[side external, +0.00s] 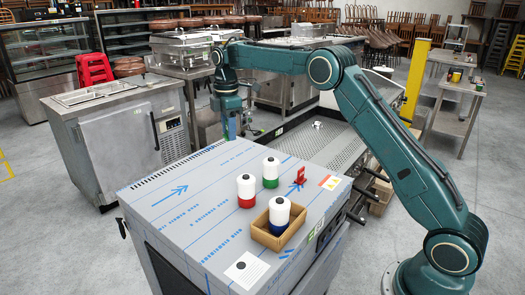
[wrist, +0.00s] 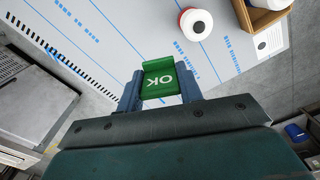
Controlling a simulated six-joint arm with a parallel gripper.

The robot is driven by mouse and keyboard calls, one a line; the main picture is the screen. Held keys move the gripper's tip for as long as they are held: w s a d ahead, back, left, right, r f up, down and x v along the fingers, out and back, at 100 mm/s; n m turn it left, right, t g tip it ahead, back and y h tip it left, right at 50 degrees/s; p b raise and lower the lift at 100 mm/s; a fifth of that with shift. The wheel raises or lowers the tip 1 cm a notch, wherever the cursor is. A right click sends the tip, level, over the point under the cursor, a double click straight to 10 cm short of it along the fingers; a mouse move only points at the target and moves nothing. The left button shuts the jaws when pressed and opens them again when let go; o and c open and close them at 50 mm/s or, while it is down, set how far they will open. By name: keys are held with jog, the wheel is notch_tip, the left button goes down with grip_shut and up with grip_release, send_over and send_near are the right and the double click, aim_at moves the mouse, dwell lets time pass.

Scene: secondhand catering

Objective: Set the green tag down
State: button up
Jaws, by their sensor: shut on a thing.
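My gripper (wrist: 159,88) is shut on the green tag (wrist: 161,76), a small green piece with white "OK" lettering, seen between the two blue-grey fingers in the wrist view. In the side view my gripper (side external: 231,128) points down by the far edge of the film-covered metal top (side external: 190,213); the tag cannot be made out there. In the wrist view the tag overlaps the edge of the top; its height above it is hard to tell. A red tag (side external: 300,175) stands on the top at the right.
White containers with red (side external: 246,188) and green (side external: 270,170) bases stand on the top. A blue-based one (side external: 279,214) stands in a small brown box (side external: 262,237). The left part of the top is clear. A steel cabinet (side external: 120,140) stands beyond.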

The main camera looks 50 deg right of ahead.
jog(key=s+a+f+m, duration=0.2)
jog(key=s+a+m, duration=0.2)
jog(key=m, duration=0.9)
jog(key=a, duration=0.3)
jog(key=shift+r, duration=0.15)
jog(key=s+d+r+m, duration=0.2)
jog(key=s+d+r, duration=0.1)
jog(key=s+r, duration=0.4)
jog(key=s+d+r+m, duration=0.2)
jog(key=s+d+r, duration=0.1)
jog(key=s+r, duration=0.5)
jog(key=shift+s, duration=1.45)
notch_tip(320, 180, down, 16)
jog(key=shift+r, duration=0.15)
